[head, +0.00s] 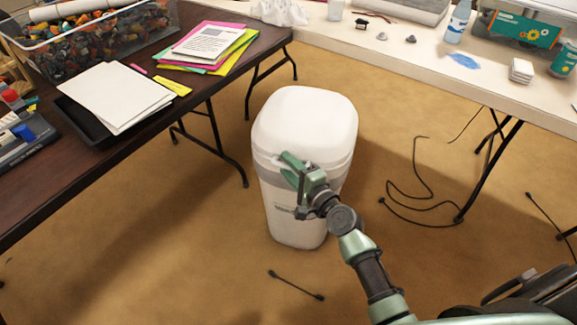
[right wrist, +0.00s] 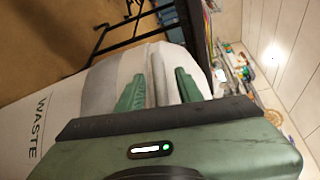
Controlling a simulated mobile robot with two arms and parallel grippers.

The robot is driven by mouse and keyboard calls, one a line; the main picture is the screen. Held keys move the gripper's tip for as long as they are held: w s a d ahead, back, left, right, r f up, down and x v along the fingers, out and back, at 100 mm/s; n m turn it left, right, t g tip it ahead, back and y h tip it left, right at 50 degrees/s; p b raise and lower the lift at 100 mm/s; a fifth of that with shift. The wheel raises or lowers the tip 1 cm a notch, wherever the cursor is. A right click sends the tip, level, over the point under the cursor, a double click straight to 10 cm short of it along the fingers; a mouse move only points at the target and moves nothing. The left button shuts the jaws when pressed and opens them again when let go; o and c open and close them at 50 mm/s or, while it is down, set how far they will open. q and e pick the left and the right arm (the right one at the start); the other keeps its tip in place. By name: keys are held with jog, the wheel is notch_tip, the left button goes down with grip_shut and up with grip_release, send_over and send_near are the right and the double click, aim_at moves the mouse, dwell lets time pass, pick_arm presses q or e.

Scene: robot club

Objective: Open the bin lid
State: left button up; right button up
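A white bin (head: 290,218) stands on the floor between two tables, with its rounded white lid (head: 305,115) down on top. A grey band runs under the lid. The right wrist view shows the bin's white body (right wrist: 40,125) sideways with the word WASTE, and the pale lid (right wrist: 175,58). My right gripper (head: 284,168) is at the bin's front, at the height of the lid's lower edge. In the right wrist view its two green fingers (right wrist: 160,88) are apart, with the pale front of the bin between them. I cannot tell whether they touch it. My left gripper is not in view.
A dark table (head: 215,75) on the left holds papers, a tray and a tub of bricks. A white table (head: 400,52) stands behind and right. Cables (head: 415,200) lie on the floor at right, and a short rod (head: 296,286) lies in front of the bin.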

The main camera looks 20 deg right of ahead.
grip_shut()
jog(key=shift+f, duration=0.1)
dwell(1.2)
